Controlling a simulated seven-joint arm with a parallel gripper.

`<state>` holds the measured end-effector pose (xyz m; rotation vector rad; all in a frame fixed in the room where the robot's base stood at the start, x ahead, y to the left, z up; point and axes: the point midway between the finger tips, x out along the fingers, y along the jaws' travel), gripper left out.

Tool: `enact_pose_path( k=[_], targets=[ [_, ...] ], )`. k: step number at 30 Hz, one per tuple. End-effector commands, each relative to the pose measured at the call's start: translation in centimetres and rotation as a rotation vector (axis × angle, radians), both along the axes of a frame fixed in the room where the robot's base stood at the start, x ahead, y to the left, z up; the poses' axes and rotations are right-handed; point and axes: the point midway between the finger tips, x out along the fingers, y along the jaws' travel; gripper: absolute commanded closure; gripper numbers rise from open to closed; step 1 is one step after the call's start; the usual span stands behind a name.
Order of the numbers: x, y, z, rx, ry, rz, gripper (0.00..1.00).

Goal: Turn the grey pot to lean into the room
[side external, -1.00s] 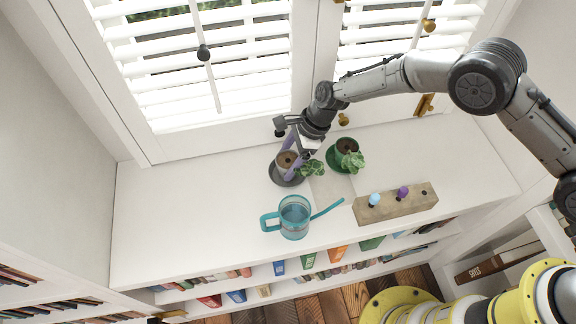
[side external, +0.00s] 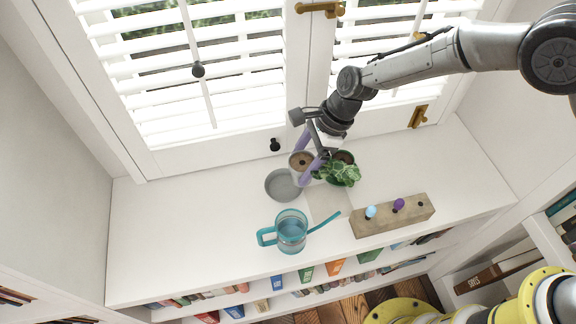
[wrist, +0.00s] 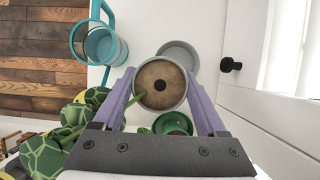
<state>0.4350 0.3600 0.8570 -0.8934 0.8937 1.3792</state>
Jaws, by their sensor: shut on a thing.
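The grey pot (side external: 301,174) is between the purple fingers of my gripper (side external: 310,160), and its brown soil faces up in the side view. In the wrist view the grey pot (wrist: 161,107) sits between both fingers (wrist: 160,95). It is off the grey saucer (side external: 283,187), which lies empty to its lower left on the white sill. Patterned green leaves (wrist: 45,155) spread to the lower left in the wrist view; a green stem runs from the pot toward them. The green pot (wrist: 174,122) is close by and partly hidden by my gripper and leaves.
A teal watering can (side external: 291,235) stands in front of the saucer, its spout pointing right. A wooden block (side external: 393,216) with blue and purple knobs lies to the right. White shutters (side external: 190,90) stand behind. The left sill is clear.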

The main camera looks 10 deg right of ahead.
Motion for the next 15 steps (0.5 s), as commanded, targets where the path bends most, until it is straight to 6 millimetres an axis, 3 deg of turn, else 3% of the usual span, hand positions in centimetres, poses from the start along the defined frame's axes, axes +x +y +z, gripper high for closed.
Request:
enact_pose_path(
  k=[6,15],
  targets=[
    [-3.5,-2.9,2.2,0.002,-0.002,-0.002,1.0],
    [-6.3,-5.2,3.7,0.001,-0.001,-0.002,1.0]
  ],
)
